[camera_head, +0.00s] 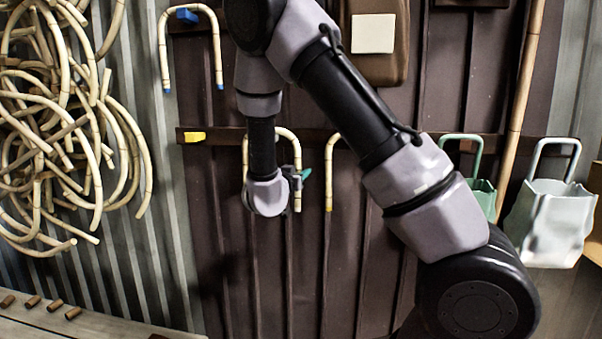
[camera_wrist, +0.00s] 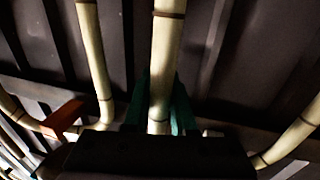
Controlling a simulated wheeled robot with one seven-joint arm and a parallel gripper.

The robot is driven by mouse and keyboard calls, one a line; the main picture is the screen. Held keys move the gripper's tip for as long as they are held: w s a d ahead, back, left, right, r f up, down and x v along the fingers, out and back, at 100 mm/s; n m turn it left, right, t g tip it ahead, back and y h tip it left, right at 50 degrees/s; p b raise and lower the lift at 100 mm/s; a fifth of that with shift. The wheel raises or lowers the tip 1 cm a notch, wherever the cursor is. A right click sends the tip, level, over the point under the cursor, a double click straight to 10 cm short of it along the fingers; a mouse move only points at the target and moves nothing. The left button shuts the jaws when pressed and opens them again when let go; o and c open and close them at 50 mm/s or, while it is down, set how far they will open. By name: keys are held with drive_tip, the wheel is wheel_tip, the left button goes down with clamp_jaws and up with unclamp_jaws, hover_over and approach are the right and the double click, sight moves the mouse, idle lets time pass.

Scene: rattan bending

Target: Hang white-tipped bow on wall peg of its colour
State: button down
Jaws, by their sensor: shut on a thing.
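My gripper (camera_head: 299,177) is shut on a pale cane bow (camera_head: 297,146). The bow is arch-down-legged in front of the lower wall rail (camera_head: 225,137), and my forearm covers part of its top. Its tips look pale, but their colour is too small to be sure of. In the wrist view the teal fingers (camera_wrist: 160,115) grip one straight leg (camera_wrist: 164,50) of cane. I cannot tell whether the bow touches a peg. A bare yellow peg (camera_head: 195,137) sits left on that rail, and a blue peg (camera_head: 187,15) above it. No white peg shows clearly.
A blue-tipped bow (camera_head: 163,50) hangs at the blue peg. A yellow-tipped bow (camera_head: 329,175) hangs close right of the held bow, partly behind my arm. Tangled cane (camera_head: 60,120) hangs left. A green carrier (camera_head: 484,190) and a pale one (camera_head: 550,215) hang right.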

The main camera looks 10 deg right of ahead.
idle(0.4)
drive_tip(key=c, duration=0.7)
unclamp_jaws()
drive_tip(key=shift+o, duration=0.2)
drive_tip(key=v, duration=1.1)
drive_tip(key=shift+w, duration=0.1)
drive_tip(key=s+d+v, duration=0.1)
drive_tip(key=v, duration=0.8)
drive_tip(key=shift+d, duration=0.25)
drive_tip(key=shift+w, duration=0.1)
